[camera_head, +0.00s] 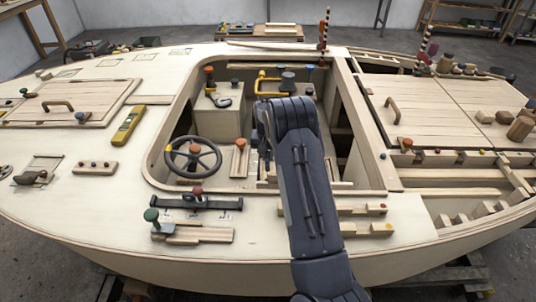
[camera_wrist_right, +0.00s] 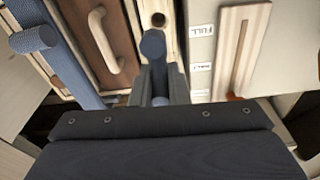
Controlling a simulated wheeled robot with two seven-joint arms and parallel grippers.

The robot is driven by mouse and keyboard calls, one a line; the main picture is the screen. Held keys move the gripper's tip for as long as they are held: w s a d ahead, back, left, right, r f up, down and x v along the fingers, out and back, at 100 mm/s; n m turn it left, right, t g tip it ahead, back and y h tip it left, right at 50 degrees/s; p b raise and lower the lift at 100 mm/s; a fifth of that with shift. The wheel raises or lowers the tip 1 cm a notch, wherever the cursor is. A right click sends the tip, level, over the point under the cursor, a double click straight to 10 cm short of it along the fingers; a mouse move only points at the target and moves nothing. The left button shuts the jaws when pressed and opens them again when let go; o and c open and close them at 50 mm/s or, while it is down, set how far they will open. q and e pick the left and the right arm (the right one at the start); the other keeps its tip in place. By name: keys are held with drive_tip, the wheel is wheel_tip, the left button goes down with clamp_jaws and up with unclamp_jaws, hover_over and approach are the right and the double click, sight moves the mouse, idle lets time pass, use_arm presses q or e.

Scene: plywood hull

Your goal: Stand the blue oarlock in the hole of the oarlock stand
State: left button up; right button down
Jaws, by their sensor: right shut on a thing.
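In the wrist view my right gripper (camera_wrist_right: 156,85) is shut on a slate-blue piece with a rounded end, which I take to be the blue oarlock (camera_wrist_right: 153,44). Just beyond its tip is a pale wooden block with a dark round hole (camera_wrist_right: 158,19), which looks like the oarlock stand. The oarlock is apart from the hole in the picture; the height between them cannot be judged. In the head view my right arm reaches into the cockpit and hides its own gripper, the oarlock and the stand. My left gripper is not in view.
A steering wheel (camera_head: 193,158) and a slotted wooden plate (camera_head: 240,158) are left of my arm; the plate also shows in the wrist view (camera_wrist_right: 228,50). A wooden handle (camera_wrist_right: 103,40) and a blue bar (camera_wrist_right: 67,65) are at the left there. The cockpit rim (camera_head: 372,145) surrounds the arm.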

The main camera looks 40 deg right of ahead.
drive_tip(key=shift+f+b, duration=2.4)
drive_tip(key=shift+f, duration=1.7)
drive_tip(key=c, duration=1.3)
unclamp_jaws()
drive_tip(key=shift+s, duration=0.15)
drive_tip(key=shift+a, duration=0.1)
drive_tip(key=shift+a+f, duration=0.15)
drive_tip(key=shift+a, duration=0.1)
drive_tip(key=r, duration=0.7)
drive_tip(key=shift+s+r, duration=0.2)
drive_tip(key=shift+r, duration=0.15)
drive_tip(key=shift+s+r, duration=0.1)
drive_tip(key=shift+r, duration=0.15)
drive_tip(key=shift+d, duration=0.1)
